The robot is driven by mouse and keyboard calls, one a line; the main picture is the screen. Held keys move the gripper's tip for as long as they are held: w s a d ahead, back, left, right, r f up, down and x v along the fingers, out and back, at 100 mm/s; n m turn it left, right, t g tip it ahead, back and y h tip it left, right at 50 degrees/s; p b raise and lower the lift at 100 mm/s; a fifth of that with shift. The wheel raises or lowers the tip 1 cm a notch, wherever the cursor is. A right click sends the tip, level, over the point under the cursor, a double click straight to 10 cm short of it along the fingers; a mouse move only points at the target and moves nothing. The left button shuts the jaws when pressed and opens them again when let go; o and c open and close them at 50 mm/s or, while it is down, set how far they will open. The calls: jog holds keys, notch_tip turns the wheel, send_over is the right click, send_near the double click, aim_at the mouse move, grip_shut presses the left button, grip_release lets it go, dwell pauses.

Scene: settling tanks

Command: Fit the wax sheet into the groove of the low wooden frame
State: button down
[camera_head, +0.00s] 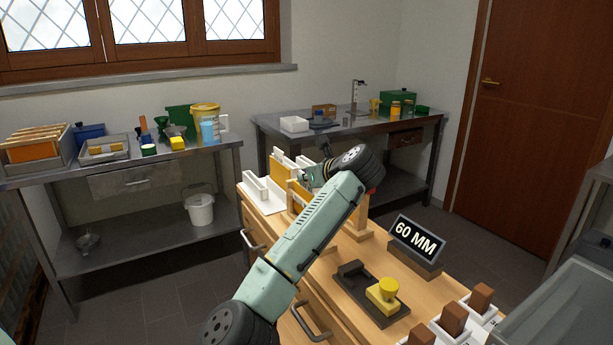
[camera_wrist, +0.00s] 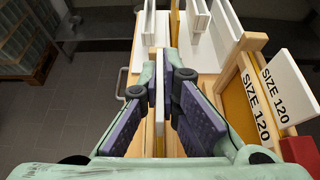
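In the head view, my gripper (camera_head: 312,176) is over the far end of the wooden cabinet top, at the low wooden frame (camera_head: 298,207). In the wrist view, the two purple-padded fingers of my gripper (camera_wrist: 161,74) stand on either side of a thin pale upright strip (camera_wrist: 160,92), seen edge-on. I cannot tell whether this strip is the wax sheet or a frame bar, or whether both fingers touch it. A yellow sheet (camera_head: 276,174) shows behind the frame, by a white rack. My arm hides part of the frame and its groove.
A white rack (camera_head: 262,196) stands at the cabinet's far left edge. A wooden stand with "SIZE 120" labels (camera_wrist: 255,108) is close on the right in the wrist view. A "60 MM" sign (camera_head: 415,238), a black tray (camera_head: 355,288) with a yellow-knobbed block (camera_head: 383,296), and brown-handled blocks (camera_head: 452,318) are nearer.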

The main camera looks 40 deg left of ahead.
jog(key=shift+f, duration=0.55)
jog(key=c, duration=1.7)
grip_release()
jog(key=shift+f, duration=0.1)
jog(key=shift+d, duration=0.1)
jog(key=v, duration=1.2)
